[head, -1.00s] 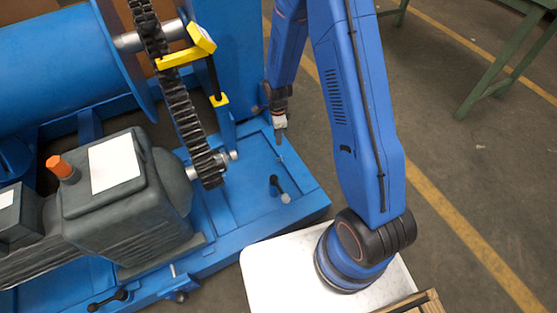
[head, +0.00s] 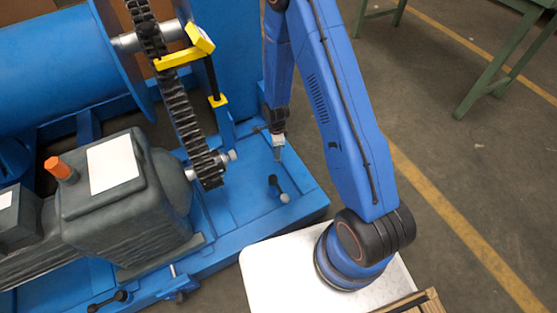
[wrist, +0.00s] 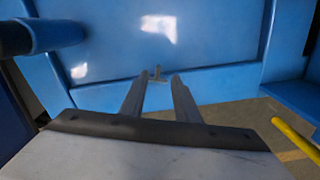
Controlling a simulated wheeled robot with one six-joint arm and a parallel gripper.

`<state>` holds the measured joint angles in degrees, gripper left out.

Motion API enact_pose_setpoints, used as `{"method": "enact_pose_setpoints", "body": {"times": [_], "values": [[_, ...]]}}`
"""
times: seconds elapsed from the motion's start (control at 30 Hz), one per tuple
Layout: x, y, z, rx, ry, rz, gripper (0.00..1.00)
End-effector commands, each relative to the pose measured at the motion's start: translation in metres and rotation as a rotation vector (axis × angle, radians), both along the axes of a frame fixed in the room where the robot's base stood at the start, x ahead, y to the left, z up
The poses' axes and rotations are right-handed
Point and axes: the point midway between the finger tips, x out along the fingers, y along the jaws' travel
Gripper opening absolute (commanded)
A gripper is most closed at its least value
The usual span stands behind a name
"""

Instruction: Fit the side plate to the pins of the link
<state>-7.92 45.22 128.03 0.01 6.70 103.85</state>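My gripper (head: 279,154) points down, low over the blue base at the right of the drive. In the wrist view its two fingers (wrist: 156,82) are apart with nothing visible between them. The dark chain (head: 180,105) runs steeply down to the small sprocket (head: 207,170), left of my gripper. The link and its pins are too small to make out.
A yellow clamp (head: 185,58) with a black rod sits across the chain. A grey motor (head: 120,185) with an orange cap stands at left. A black handle with a pale knob (head: 283,198) rises from the base in front of my gripper. A yellow bar (wrist: 297,140) shows at right in the wrist view.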

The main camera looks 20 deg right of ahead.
Motion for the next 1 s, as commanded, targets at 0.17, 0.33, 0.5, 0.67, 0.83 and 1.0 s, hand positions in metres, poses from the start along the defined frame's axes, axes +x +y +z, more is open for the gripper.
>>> {"method": "enact_pose_setpoints", "body": {"times": [0.17,0.33,0.5,0.67,0.83,1.0], "values": [[-0.004,0.004,-0.021,-0.001,0.003,0.000,0.29],[-0.004,0.005,-0.040,0.001,0.002,-0.002,0.29],[-0.004,0.005,-0.045,0.001,0.002,0.000,0.29],[-0.004,0.005,-0.045,0.001,0.001,0.000,0.22],[-0.004,0.005,-0.044,0.001,0.001,0.000,0.00],[-0.004,0.005,-0.044,0.001,0.001,0.000,0.00]]}}
